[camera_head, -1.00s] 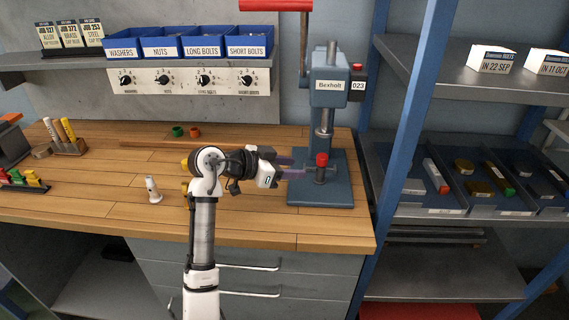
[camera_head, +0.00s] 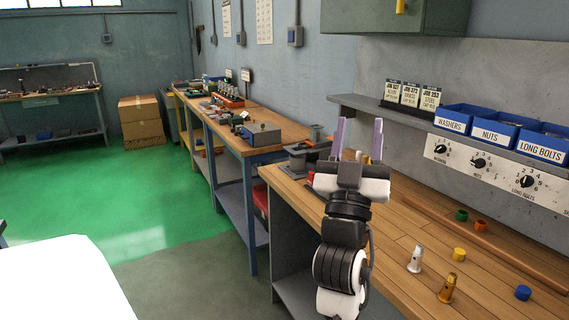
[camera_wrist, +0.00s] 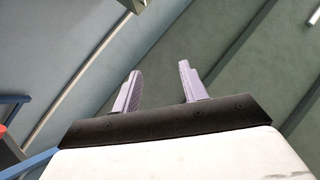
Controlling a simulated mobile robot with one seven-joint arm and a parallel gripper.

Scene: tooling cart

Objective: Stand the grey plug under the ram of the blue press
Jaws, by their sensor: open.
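A light grey plug (camera_head: 415,259) stands upright on the wooden bench, at the lower right of the head view. A brass-coloured piece of similar shape (camera_head: 447,289) stands just in front of it. My gripper (camera_head: 358,127) is raised above the bench's left end, left of the plug and well apart from it. Its two pale purple fingers are spread with nothing between them. The wrist view shows the same open, empty fingers (camera_wrist: 160,75) against a blurred wall-like background. The blue press and its ram are outside the head view now.
On the bench are a yellow cap (camera_head: 459,254), a blue cap (camera_head: 523,292), a green ring (camera_head: 461,215) and an orange ring (camera_head: 481,225). Blue bins (camera_head: 497,131) sit on the shelf above. Another workbench (camera_head: 238,125) runs along the wall; green floor (camera_head: 150,220) is open at left.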

